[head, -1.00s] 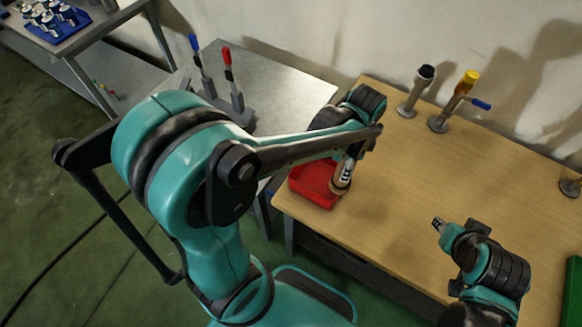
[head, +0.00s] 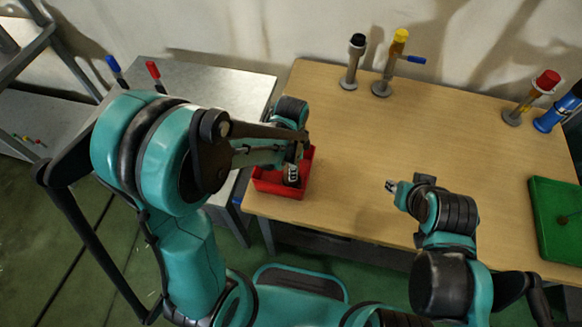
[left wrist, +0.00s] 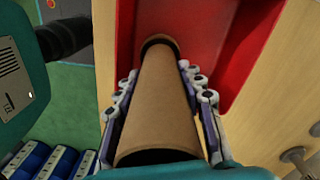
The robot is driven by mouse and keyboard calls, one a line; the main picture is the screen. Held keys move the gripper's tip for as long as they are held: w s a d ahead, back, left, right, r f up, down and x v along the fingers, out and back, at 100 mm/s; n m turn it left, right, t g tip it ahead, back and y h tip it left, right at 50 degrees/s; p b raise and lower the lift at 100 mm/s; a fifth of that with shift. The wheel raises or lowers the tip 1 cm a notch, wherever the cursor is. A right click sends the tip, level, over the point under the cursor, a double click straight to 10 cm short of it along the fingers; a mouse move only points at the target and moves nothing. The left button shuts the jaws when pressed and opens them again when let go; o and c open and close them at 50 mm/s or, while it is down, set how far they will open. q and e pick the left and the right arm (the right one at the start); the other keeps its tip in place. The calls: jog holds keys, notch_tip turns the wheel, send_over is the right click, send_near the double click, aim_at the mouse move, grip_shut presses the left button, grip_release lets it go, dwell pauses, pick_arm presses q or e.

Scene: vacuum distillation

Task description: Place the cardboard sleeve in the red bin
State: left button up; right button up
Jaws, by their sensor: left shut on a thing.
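The cardboard sleeve (left wrist: 160,105) is a brown hollow tube. In the left wrist view my left gripper (left wrist: 160,88) is shut on it, with a finger along each side. The sleeve's far end lies over the red bin (left wrist: 205,25); I cannot tell whether it touches the bottom. In the head view the red bin (head: 268,185) sits at the left front corner of the wooden table, and my left gripper (head: 292,174) is at it, hiding most of the sleeve. My right gripper (head: 392,187) is over the table, right of the bin; its fingers are too small to judge.
The wooden table (head: 340,130) is clear in the middle. Upright stands with black (head: 354,62) and yellow (head: 390,65) tops are at the back, and one with a red top (head: 530,98) at the right. A green tray (head: 553,225) is at the right edge.

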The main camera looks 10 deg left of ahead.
pick_arm(q)
jog(key=shift+s, duration=0.1)
jog(key=o, duration=1.2)
jog(key=shift+f, duration=0.1)
jog(key=shift+r, duration=0.2)
notch_tip(320, 180, up, 11)
jog(key=p, duration=0.3)
jog(key=s+a+r+n+t, duration=0.7)
jog(key=s+n, duration=0.1)
jog(key=n, duration=0.5)
jog(key=shift+a+r+n+p, duration=0.2)
jog(key=shift+a+n+p, duration=0.1)
jog(key=shift+n, duration=0.1)
